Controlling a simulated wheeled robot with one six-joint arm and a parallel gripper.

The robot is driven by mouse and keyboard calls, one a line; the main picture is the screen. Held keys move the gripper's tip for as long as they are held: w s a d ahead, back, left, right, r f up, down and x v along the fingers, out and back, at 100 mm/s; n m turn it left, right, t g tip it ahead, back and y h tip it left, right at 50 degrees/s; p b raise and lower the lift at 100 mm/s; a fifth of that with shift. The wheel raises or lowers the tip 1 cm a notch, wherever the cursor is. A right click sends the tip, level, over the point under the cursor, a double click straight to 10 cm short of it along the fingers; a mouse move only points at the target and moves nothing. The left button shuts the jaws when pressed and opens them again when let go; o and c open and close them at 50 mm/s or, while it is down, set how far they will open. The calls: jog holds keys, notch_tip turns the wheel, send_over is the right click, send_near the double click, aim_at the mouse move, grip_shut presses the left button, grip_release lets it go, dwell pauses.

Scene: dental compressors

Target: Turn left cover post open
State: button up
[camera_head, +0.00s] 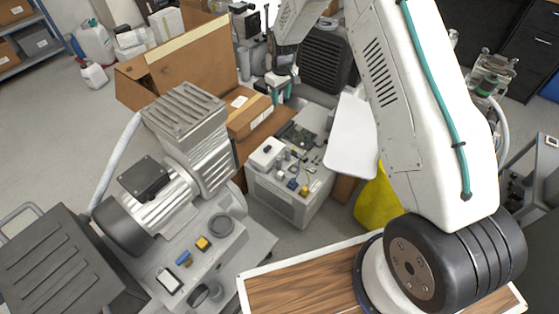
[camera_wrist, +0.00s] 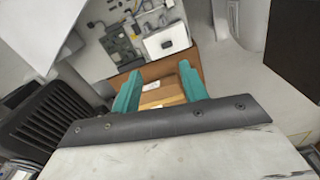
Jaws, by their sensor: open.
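A light grey cabinet unit (camera_head: 283,200) stands in the middle of the head view, with a circuit board, a white box and several small coloured fittings on its top. A white cover panel (camera_head: 352,138) is tilted up at its right side. I cannot tell which small part is the left cover post. My gripper (camera_head: 282,88) has teal fingers and is behind and above the unit, apart from it. In the wrist view my gripper (camera_wrist: 160,70) is open with nothing between the fingers. The unit's top (camera_wrist: 140,20) shows beyond them.
A large grey compressor (camera_head: 165,205) stands left of the unit. Cardboard boxes (camera_head: 185,60) stand behind it, and a box (camera_wrist: 160,95) lies below my fingers. A black finned unit (camera_head: 325,58) is right of my gripper. A yellow object (camera_head: 377,203) is at the unit's right.

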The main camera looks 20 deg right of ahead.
jog(key=n, duration=0.1)
send_over(279, 159)
jog(key=w, duration=0.2)
notch_tip(279, 159, down, 18)
jog(key=shift+n, duration=0.4)
jog(key=f, duration=0.6)
jog(key=s+f, duration=0.1)
jog(key=f, duration=1.2)
jog(key=shift+s+d+f, duration=0.1)
jog(key=shift+s, duration=0.3)
grip_shut()
